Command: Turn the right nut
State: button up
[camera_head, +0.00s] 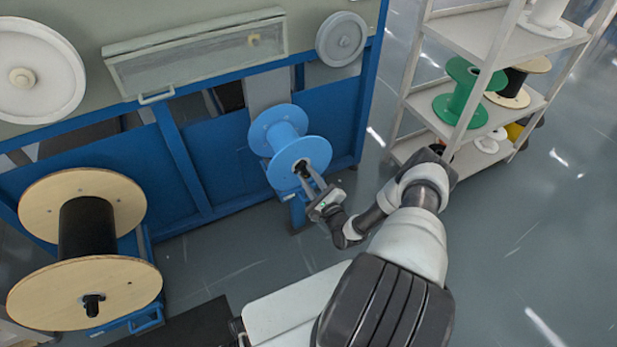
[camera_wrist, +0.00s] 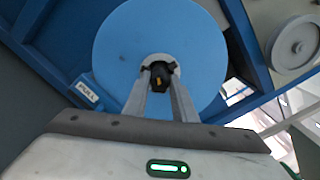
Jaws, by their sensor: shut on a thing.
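The right nut (camera_wrist: 160,72) is a small black piece at the hub of the blue spool (camera_head: 301,156). In the wrist view it sits between the tips of my two fingers, in the middle of the round blue flange (camera_wrist: 120,45). My gripper (camera_head: 304,172) reaches the spool's near face from the lower right in the head view. It is shut on the nut, which the fingers partly hide. The fingers (camera_wrist: 161,88) point straight at the hub.
A wooden spool with black cable (camera_head: 88,230) stands at the left. The blue and grey machine (camera_head: 190,65) is behind the spools. A shelf rack (camera_head: 410,110) with a green spool (camera_head: 462,92) is at the right. The floor (camera_head: 520,240) at the right is clear.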

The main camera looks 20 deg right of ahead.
jog(key=shift+w+r+m, duration=0.1)
jog(key=shift+r+m, duration=0.05)
jog(key=shift+m, duration=0.15)
jog(key=o, duration=1)
jog(key=shift+o, duration=0.2)
